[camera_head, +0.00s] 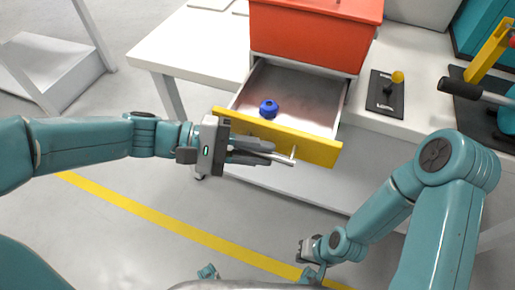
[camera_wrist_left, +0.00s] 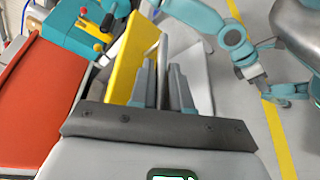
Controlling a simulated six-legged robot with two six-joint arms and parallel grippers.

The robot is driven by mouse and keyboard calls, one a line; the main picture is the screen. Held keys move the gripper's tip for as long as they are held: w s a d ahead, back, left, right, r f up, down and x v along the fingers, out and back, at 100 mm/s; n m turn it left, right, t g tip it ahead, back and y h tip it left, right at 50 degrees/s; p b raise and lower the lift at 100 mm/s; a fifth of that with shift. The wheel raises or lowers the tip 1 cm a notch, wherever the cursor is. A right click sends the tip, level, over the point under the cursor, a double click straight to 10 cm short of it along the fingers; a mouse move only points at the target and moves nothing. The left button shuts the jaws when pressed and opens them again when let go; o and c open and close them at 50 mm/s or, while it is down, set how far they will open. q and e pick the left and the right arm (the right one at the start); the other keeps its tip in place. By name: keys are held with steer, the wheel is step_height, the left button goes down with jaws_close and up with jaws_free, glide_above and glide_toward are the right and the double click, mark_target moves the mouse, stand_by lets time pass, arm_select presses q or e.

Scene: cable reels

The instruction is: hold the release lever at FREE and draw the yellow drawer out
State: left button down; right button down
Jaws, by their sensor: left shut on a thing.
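The yellow drawer (camera_head: 315,148) is out of the orange-red cabinet (camera_head: 305,38), and its inside shows. My left gripper (camera_head: 270,153) is shut on the drawer's bar handle (camera_head: 288,160), in front of the yellow front. In the left wrist view its fingers (camera_wrist_left: 165,88) lie beside the yellow front (camera_wrist_left: 130,58). The release lever (camera_head: 391,86), with a yellow knob, stands on a black plate (camera_head: 386,101) right of the cabinet. The plate's lettering is too small to read. My right gripper (camera_head: 308,250) is low, over the floor, away from the lever; its jaws are unclear.
A blue round object (camera_head: 268,109) lies in the drawer. The white table (camera_head: 188,52) carries the cabinet and lever plate. Teal equipment with a yellow arm (camera_head: 489,52) and a black-gripped bar (camera_head: 460,89) stands at right. The floor before the drawer is clear.

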arm_select(q)
steer(key=c, duration=1.4)
jaws_free()
steer(key=shift+w, duration=0.1)
steer(key=shift+c, duration=0.2)
steer(key=shift+a, duration=0.1)
steer(key=p+v, duration=0.2)
steer(key=v, duration=1.4)
steer(key=shift+p, duration=0.3)
steer(key=shift+a, duration=0.1)
